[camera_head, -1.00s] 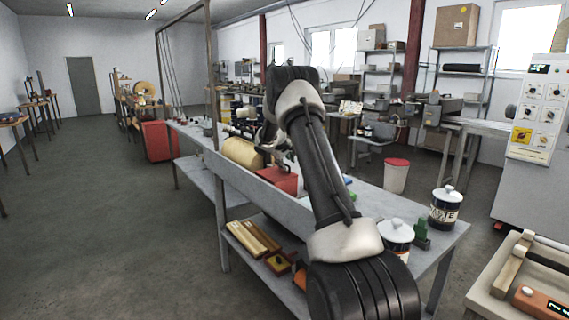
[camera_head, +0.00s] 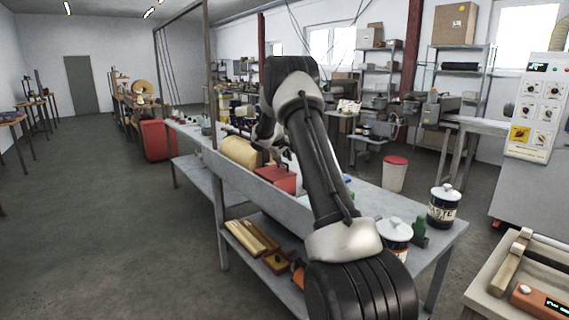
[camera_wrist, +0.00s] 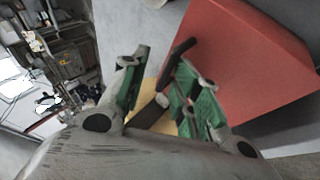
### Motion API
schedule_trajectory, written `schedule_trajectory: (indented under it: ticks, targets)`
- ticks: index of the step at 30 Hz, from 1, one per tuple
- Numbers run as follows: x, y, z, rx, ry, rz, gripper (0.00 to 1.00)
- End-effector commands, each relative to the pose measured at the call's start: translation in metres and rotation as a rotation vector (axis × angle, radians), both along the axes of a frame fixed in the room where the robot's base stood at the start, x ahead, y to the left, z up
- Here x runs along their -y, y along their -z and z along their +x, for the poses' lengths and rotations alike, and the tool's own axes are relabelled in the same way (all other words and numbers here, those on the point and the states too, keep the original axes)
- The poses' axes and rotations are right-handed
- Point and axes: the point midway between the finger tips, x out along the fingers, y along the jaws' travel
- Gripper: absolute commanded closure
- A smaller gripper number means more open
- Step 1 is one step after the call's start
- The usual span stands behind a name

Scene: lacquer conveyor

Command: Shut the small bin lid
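A small canister marked "WASTE" (camera_head: 444,212) stands at the bench's right end with its white knobbed lid on. A similar white-lidded canister (camera_head: 396,231) stands nearer, partly hidden by my arm. A red box (camera_head: 283,179) sits on the bench, partly behind my arm; its red surface (camera_wrist: 245,60) fills the upper right of the wrist view. Which of these is the small bin is unclear. My gripper (camera_wrist: 163,90) is open beside the red box, its green-padded fingers apart. A dark bar (camera_wrist: 181,53) shows near the fingertips; contact cannot be told.
A yellow roll (camera_head: 240,152) lies on the bench left of the red box. A green object (camera_head: 419,230) stands between the canisters. A white bin with a red top (camera_head: 395,174) stands on the floor behind the bench. The floor at left is clear.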

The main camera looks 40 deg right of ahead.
Motion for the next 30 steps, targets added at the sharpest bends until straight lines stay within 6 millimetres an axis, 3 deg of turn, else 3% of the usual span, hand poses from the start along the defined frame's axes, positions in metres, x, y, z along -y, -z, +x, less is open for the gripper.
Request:
schedule_trajectory:
  ticks: [6, 12, 30]
  targets:
    - [-0.025, -0.04, -0.02, 0.001, -0.002, -0.001, 0.7]
    - [-0.041, -0.064, -0.034, -0.001, 0.001, 0.0, 0.7]
    - [-0.046, -0.071, -0.039, -0.002, 0.002, 0.0, 0.7]
